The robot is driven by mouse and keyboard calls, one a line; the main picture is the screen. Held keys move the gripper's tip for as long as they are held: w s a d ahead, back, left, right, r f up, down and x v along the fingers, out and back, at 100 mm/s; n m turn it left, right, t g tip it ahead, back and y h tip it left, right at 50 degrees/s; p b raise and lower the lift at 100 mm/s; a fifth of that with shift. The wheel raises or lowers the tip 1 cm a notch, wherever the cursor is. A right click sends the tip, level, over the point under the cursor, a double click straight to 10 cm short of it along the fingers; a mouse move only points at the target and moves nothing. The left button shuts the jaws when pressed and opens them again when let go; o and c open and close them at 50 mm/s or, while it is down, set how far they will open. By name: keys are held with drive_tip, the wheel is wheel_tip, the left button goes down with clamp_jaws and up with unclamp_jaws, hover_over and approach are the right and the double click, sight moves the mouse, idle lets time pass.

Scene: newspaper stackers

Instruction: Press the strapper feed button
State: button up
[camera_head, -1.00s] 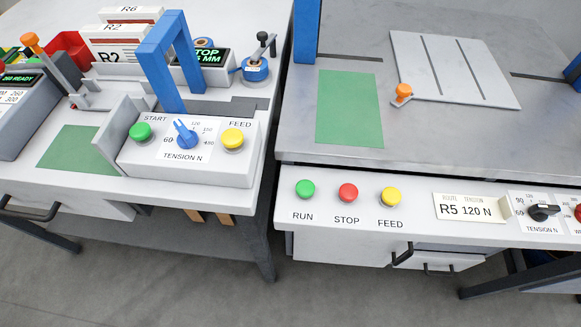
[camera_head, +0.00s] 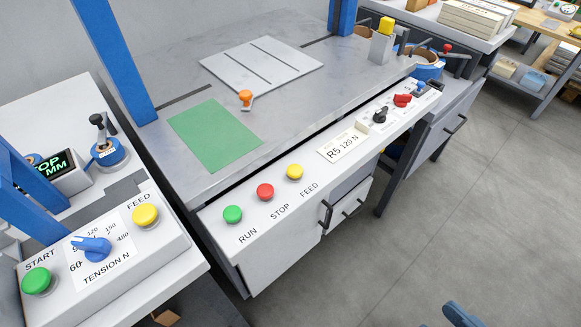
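Two yellow buttons marked FEED show. One FEED button (camera_head: 294,172) is on the front panel (camera_head: 252,262) of the large grey table machine, right of a red STOP button (camera_head: 265,191) and a green RUN button (camera_head: 232,214). The other FEED button (camera_head: 145,215) is on a smaller sloped box at the left, with a green START button (camera_head: 38,281) and a blue TENSION N knob (camera_head: 92,247). No label naming the strapper is readable. My gripper does not show, and nothing touches the buttons.
A blue-grey piece (camera_head: 462,315) shows at the bottom edge; I cannot tell what it is. Blue posts (camera_head: 112,55) rise from the machine. A route card (camera_head: 343,147), a black knob and a red switch sit further along the panel. Open grey floor (camera_head: 480,200) lies at right.

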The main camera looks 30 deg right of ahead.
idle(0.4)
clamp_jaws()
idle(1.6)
